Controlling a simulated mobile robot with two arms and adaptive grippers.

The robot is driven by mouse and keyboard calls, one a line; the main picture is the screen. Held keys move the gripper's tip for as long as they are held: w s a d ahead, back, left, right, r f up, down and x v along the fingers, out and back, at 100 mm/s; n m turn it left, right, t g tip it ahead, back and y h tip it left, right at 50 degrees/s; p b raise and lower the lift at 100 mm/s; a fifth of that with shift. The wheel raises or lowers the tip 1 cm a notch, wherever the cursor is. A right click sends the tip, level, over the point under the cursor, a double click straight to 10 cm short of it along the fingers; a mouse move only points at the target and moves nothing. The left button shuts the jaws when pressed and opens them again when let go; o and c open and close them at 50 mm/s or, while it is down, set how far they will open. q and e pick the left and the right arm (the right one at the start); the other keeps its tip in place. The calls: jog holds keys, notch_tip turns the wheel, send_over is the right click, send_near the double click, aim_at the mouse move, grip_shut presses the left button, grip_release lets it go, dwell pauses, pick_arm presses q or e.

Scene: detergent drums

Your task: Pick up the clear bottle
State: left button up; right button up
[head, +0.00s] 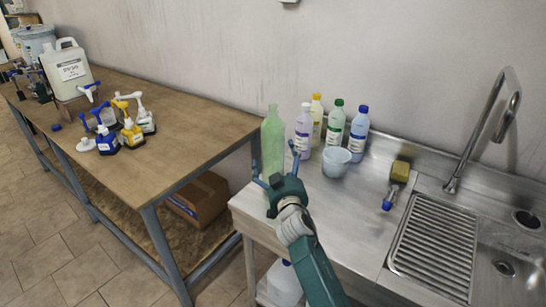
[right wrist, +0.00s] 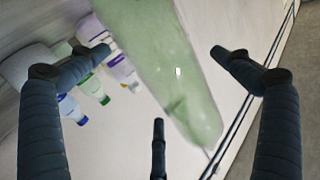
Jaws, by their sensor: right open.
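The clear bottle (head: 272,142) is a tall, greenish, see-through bottle. It stands upright at the left end of the steel counter, in front of the wall. My right gripper (head: 276,168) is in front of its lower part in the head view, hiding its base. In the right wrist view the bottle (right wrist: 165,60) shows large and slanted between the spread fingers of the right gripper (right wrist: 161,75). The gripper is open and holds nothing. My left gripper is not in view.
Close right of the bottle stand a purple-labelled bottle (head: 303,131), several other capped bottles and a white tub (head: 336,162).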

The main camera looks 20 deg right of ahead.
jog(key=shift+w+d, duration=0.15)
jog(key=shift+w, duration=0.7)
jog(key=c, duration=1.2)
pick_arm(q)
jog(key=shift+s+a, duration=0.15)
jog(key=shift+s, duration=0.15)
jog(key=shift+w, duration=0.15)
